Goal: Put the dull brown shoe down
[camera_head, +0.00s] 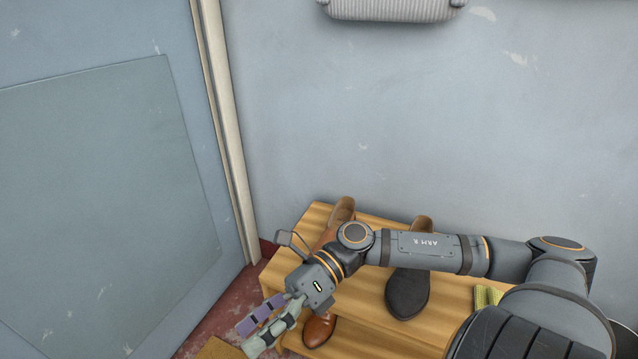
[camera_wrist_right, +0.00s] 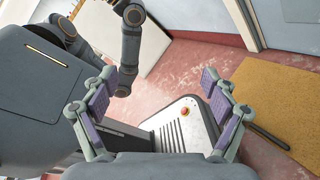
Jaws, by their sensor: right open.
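A brown shoe (camera_head: 341,212) lies on the wooden rack (camera_head: 300,222), its middle hidden behind my right wrist. A brown toe (camera_head: 319,328) shows lower down, just right of my fingers; I cannot tell whether it belongs to the same shoe. A dark grey shoe (camera_head: 407,292) stands on the top board, partly under my right forearm. Which shoe is the dull brown one is not clear. My right gripper (camera_head: 246,338) points down left, beyond the rack's left edge. In the right wrist view its fingers (camera_wrist_right: 156,88) are spread with nothing between them.
A yellow-green striped item (camera_head: 487,297) lies on the rack's right. A tan mat (camera_head: 219,349) lies on the red floor and also shows in the wrist view (camera_wrist_right: 280,95). The blue-grey wall rises behind the rack, with a ribbed fixture (camera_head: 392,10) above.

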